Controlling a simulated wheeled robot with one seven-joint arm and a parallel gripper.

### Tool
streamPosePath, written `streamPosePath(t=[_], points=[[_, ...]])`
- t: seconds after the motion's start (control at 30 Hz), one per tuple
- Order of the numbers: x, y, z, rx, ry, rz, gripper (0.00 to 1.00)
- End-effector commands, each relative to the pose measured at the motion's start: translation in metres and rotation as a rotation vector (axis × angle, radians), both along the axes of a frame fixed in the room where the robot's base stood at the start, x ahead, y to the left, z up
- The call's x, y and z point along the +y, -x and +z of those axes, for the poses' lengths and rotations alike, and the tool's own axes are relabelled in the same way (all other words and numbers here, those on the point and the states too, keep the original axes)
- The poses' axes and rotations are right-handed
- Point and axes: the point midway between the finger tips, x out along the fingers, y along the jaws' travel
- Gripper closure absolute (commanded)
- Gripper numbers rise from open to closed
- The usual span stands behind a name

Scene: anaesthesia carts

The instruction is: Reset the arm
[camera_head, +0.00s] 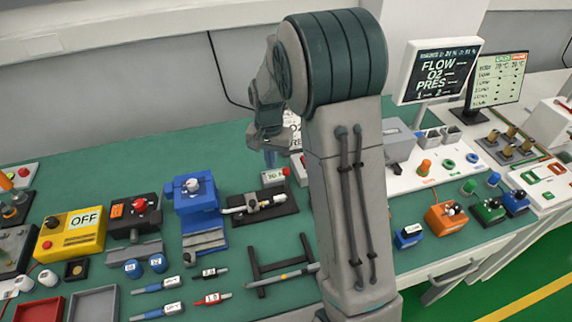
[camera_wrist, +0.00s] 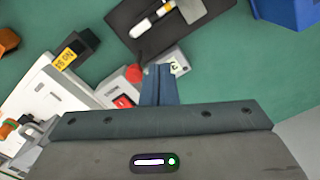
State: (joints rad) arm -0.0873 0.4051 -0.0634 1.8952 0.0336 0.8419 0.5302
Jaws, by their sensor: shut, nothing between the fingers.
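My gripper (camera_head: 270,157) hangs at the end of my raised, bent arm, above the back middle of the green bench. In the wrist view my gripper (camera_wrist: 158,84) is shut, its blue-grey fingers together with nothing between them. Below and behind the fingertips is a small grey box with a red button (camera_wrist: 133,73). A dark plate with a white and yellow syringe-like part (camera_wrist: 152,20) lies just beyond. My arm hides part of the bench centre in the head view.
Two screens, one a FLOW monitor (camera_head: 437,72), stand at right. Orange, green and blue boxes line the right front. A black rack (camera_head: 280,268) lies in front.

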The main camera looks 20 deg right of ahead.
Motion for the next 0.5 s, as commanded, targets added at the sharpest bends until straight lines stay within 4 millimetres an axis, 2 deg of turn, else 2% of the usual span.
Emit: streamPosePath(t=[0.1, 0.5], points=[[0.0001, 0.0000, 0.0099, 0.000, 0.000, 0.000, 1.00], [0.0000, 0.0001, 0.0093, 0.000, 0.000, 0.000, 1.00]])
